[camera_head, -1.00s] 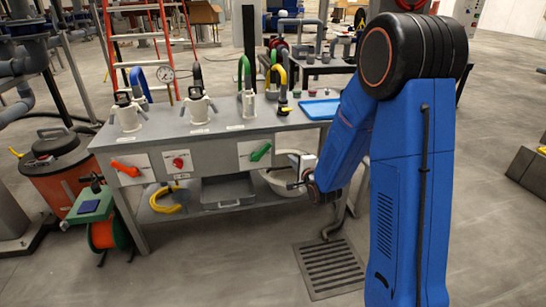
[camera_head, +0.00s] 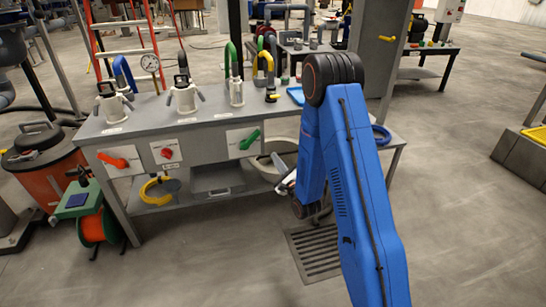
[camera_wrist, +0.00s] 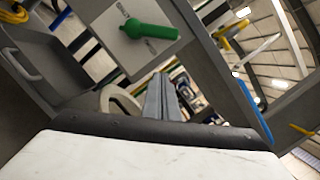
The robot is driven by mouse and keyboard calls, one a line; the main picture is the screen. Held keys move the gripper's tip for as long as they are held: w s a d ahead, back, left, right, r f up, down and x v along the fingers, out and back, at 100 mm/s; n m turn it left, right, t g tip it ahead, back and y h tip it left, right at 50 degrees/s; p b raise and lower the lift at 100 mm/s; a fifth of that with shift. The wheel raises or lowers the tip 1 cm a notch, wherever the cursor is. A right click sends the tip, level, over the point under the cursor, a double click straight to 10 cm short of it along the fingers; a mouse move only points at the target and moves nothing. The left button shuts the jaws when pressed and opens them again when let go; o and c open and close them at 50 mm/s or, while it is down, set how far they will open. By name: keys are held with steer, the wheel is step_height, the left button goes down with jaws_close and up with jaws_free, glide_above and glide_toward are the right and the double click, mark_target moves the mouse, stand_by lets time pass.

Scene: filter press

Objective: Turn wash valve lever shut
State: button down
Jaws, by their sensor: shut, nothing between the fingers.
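A green lever (camera_head: 250,139) sits on a white plate on the front of the grey bench, slanting up to the right. It also shows in the wrist view (camera_wrist: 152,30), up and left of my fingers. An orange-red lever (camera_head: 114,160) and a red knob (camera_head: 167,153) are on plates further left. I cannot read the labels to tell which is the wash valve. My gripper (camera_head: 284,182) is below and right of the green lever, partly hidden by my arm. In the wrist view, my fingers (camera_wrist: 161,98) are shut, empty and apart from the lever.
Under the bench (camera_head: 200,130) are a grey bin (camera_head: 217,182), a yellow curved piece (camera_head: 155,192) and a pale round basin (camera_head: 275,160). Hoses and fittings stand on top. A green-orange reel (camera_head: 92,225) is at the left. Open floor with a drain grate (camera_head: 314,254) lies in front.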

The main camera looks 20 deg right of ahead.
mark_target(250, 140)
steer(key=x, duration=0.3)
steer(key=a+r+x, duration=0.1)
steer(key=x, duration=0.4)
steer(key=shift+a+r, duration=0.95)
steer(key=shift+w, duration=0.1)
